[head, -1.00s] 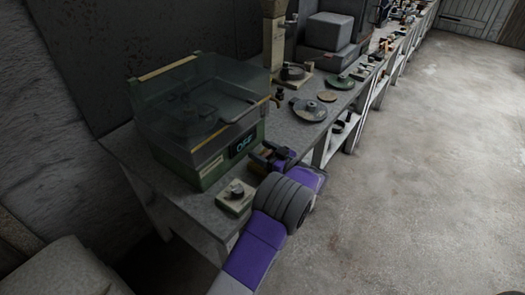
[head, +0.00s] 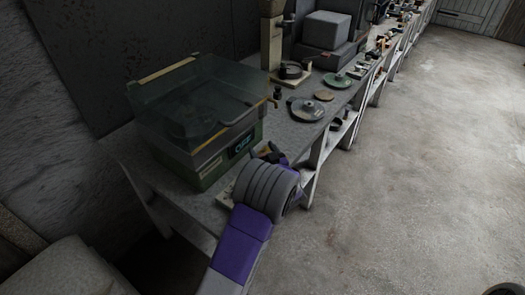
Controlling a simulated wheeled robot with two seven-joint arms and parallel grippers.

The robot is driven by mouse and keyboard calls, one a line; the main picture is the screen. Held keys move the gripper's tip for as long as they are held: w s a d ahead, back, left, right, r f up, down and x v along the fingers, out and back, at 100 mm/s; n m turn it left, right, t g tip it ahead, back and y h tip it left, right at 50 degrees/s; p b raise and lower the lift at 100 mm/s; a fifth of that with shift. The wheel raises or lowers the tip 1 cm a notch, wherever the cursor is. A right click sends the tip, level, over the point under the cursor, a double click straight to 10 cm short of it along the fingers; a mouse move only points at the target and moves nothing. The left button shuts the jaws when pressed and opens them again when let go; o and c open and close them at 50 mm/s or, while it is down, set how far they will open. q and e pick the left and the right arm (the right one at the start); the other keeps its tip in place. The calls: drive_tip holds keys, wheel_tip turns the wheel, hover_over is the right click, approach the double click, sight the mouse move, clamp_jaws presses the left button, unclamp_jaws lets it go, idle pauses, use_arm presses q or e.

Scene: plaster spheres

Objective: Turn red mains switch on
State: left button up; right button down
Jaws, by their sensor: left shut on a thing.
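A green machine (head: 190,165) with a clear, tinted cover (head: 205,95) stands at the near end of the bench. A small lit display (head: 241,146) on its front seems to read OFF. My left gripper (head: 268,153) is at the machine's front right corner, low by the bench edge. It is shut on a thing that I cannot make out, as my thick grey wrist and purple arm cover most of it. I see no red switch; it may be hidden behind my wrist. My right gripper is not in view.
A small pale block (head: 224,200) on the bench is partly covered by my wrist. Round plates (head: 307,109) and grey boxes (head: 327,35) stand farther along the bench (head: 296,135).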

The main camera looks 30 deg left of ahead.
use_arm(q)
drive_tip(key=shift+f, duration=0.15)
drive_tip(key=o, duration=1)
drive_tip(key=shift+c, duration=0.2)
drive_tip(key=p+v, duration=0.1)
drive_tip(key=v, duration=0.6)
drive_tip(key=shift+s+d, duration=0.2)
drive_tip(key=shift+d, duration=0.1)
